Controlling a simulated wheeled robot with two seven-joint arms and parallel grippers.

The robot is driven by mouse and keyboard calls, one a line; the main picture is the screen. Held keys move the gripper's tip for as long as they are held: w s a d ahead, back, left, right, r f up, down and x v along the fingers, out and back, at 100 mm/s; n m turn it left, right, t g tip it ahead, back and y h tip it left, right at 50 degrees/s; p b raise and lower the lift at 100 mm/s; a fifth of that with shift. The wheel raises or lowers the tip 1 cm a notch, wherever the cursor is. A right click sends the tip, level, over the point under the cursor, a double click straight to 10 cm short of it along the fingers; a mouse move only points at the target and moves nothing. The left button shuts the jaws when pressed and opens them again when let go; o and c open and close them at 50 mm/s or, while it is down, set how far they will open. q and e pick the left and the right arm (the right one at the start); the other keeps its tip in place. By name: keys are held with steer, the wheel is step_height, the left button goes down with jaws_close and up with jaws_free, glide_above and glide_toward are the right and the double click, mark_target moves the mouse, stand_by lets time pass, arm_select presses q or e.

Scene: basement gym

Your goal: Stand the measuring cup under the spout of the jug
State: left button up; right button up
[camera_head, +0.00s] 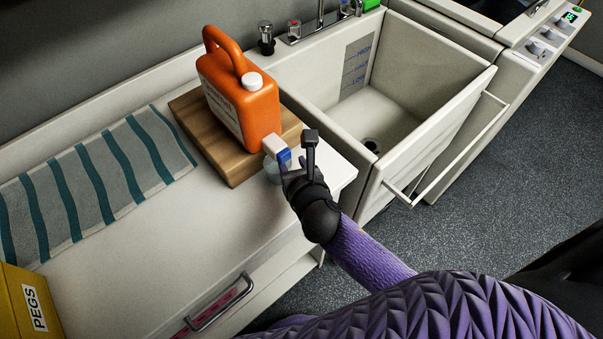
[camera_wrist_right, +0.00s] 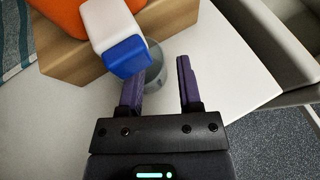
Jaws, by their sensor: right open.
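An orange jug (camera_head: 239,95) with a white cap stands on a wooden block on the counter. Its white spout with a blue tip (camera_head: 277,152) points toward my right gripper and overhangs the block's edge; it also shows in the right wrist view (camera_wrist_right: 121,45). The clear measuring cup (camera_head: 271,172) stands on the counter below the spout, partly hidden by it and by the gripper. In the right wrist view the cup (camera_wrist_right: 154,70) shows beyond my fingers. My right gripper (camera_wrist_right: 158,82) is open, with empty space between its fingers, close to the cup. My left gripper is out of view.
The wooden block (camera_head: 205,140) carries the jug. A striped towel (camera_head: 95,185) lies left of it, and a yellow pegs box (camera_head: 25,305) is at the lower left. A deep sink (camera_head: 400,125) lies to the right. The counter (camera_head: 140,250) in front of the towel is bare.

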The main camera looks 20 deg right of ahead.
steer(key=p+v, duration=0.2)
steer(key=v, duration=0.8)
steer(key=s+d+f+m+g, duration=0.2)
steer(key=s+f+m+g, duration=0.4)
steer(key=f, duration=0.5)
steer(key=s+d+f+m+g, duration=0.15)
steer(key=s+f+m, duration=0.25)
steer(key=f+m, duration=0.55)
steer(key=s+d+f+m+g, duration=0.1)
steer(key=s+f+m, duration=0.3)
steer(key=s+m, duration=0.4)
steer(key=s+d+f+m+g, duration=0.1)
steer(key=s+f+m+g, duration=0.2)
steer(key=s+f+m, duration=0.2)
steer(key=s+m, duration=0.3)
steer(key=s, duration=0.1)
steer(key=shift+d+f+m+g, duration=0.3)
steer(key=shift+m+g, duration=0.05)
